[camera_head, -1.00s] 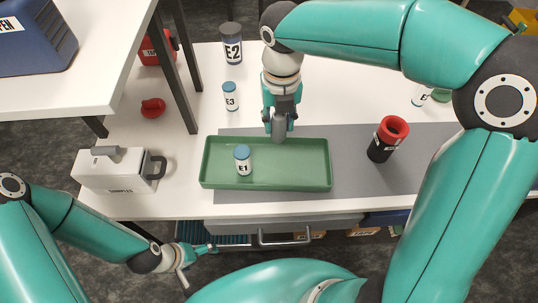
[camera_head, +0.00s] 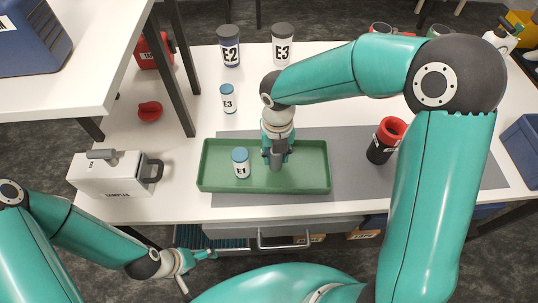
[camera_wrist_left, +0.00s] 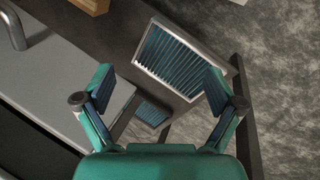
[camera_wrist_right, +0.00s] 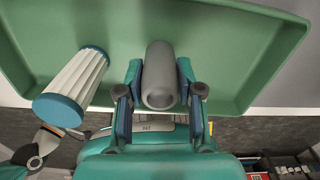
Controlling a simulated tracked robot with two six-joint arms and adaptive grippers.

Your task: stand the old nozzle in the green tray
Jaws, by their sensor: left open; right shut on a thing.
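The old nozzle is a grey cylinder (camera_wrist_right: 160,77) between the fingers of my right gripper (camera_wrist_right: 160,95), which is shut on it. In the head view the right gripper (camera_head: 275,148) is over the green tray (camera_head: 311,187), right of its middle, with the nozzle (camera_head: 275,160) pointing down. I cannot tell whether the nozzle touches the tray floor. A blue-capped vial E1 (camera_head: 241,163) stands in the tray to the left; it also shows in the right wrist view (camera_wrist_right: 72,88). My left gripper (camera_wrist_left: 160,92) is open and empty, low in front of the bench (camera_head: 203,255).
A black holder with a red rim (camera_head: 385,140) stands right of the tray on the grey mat. The white samples box (camera_head: 108,175) is to the left. Vial E3 (camera_head: 228,99) and jars E2 (camera_head: 229,46) and E3 (camera_head: 283,45) stand behind. A shelf (camera_head: 75,80) overhangs the left.

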